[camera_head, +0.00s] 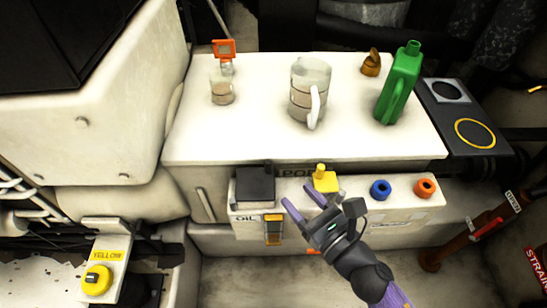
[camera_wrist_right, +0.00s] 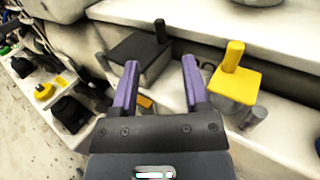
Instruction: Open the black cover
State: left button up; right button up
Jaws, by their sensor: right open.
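The black cover (camera_head: 255,188) is a square lid with a short upright post, shut on the left end of the white panel box, above the OIL label. It also shows in the right wrist view (camera_wrist_right: 140,52), beyond the fingertips. My right gripper (camera_head: 297,195) comes in from the lower right and is open and empty, its purple fingers spread. In the head view its tips are just right of the black cover, apart from it. In the right wrist view the gripper (camera_wrist_right: 160,64) points toward the cover's front edge. My left gripper is not in view.
A yellow cover (camera_head: 326,183) with a post sits close right of my fingers. Blue (camera_head: 380,190) and orange (camera_head: 425,188) round ports are farther right. A clear jug (camera_head: 310,85), green bottle (camera_head: 398,84) and small jar (camera_head: 222,92) stand on the white ledge behind.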

aim_at(270, 165)
jog(key=b+x, duration=0.1)
jog(key=x, duration=0.7)
jog(key=shift+w+a+r, duration=0.1)
jog(key=shift+w+a, duration=0.1)
jog(key=shift+a, duration=0.05)
grip_shut()
dwell(0.5)
dwell(0.3)
